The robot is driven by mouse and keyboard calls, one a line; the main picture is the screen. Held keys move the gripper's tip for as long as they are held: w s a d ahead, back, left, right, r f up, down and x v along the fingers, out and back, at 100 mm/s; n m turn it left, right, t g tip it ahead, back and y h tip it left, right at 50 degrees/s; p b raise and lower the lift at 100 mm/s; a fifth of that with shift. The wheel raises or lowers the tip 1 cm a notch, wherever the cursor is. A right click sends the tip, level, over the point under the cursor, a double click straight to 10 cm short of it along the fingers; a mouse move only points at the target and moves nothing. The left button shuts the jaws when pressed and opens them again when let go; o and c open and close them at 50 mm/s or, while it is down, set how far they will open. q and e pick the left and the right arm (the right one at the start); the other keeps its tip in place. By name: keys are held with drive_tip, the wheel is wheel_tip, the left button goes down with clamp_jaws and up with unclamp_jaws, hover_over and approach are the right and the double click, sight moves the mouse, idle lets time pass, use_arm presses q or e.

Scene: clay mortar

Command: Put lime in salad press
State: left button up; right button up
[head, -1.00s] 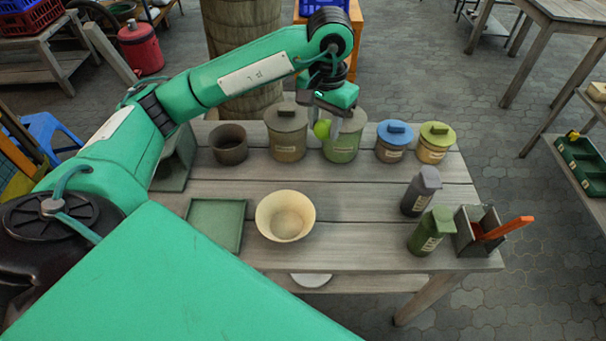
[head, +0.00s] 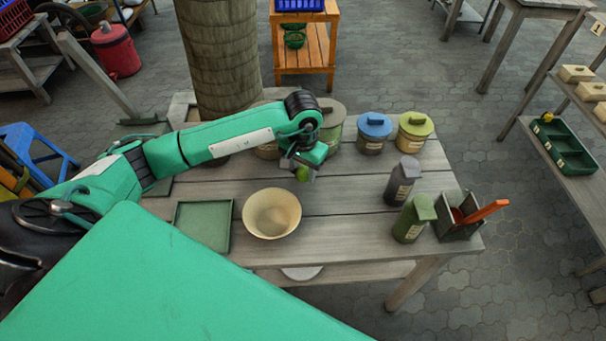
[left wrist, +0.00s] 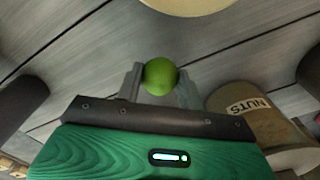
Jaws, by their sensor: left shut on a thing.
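My left gripper (head: 306,170) is shut on the green lime (head: 302,175) and holds it above the wooden table, behind and right of the cream bowl (head: 252,228). In the left wrist view the lime (left wrist: 160,76) sits between the two grey fingers, and the bowl's rim (left wrist: 188,5) shows at the top edge, apart from the lime. The bowl looks empty. I cannot tell for sure which thing is the salad press. My right gripper is out of view.
A green tray (head: 204,226) lies left of the bowl. Lidded jars, including a blue-topped one (head: 374,130) and a yellow-topped one (head: 413,132), line the back. A dark bottle (head: 402,180), a green bottle (head: 413,218) and a grey box (head: 458,216) stand right. The middle right is clear.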

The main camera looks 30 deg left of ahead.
sight(303, 177)
use_arm(q)
drive_tip(key=shift+f, duration=1.35)
drive_tip(key=shift+f, duration=0.1)
drive_tip(key=shift+f, duration=0.1)
drive_tip(key=o, duration=1)
drive_tip(key=shift+c, duration=0.2)
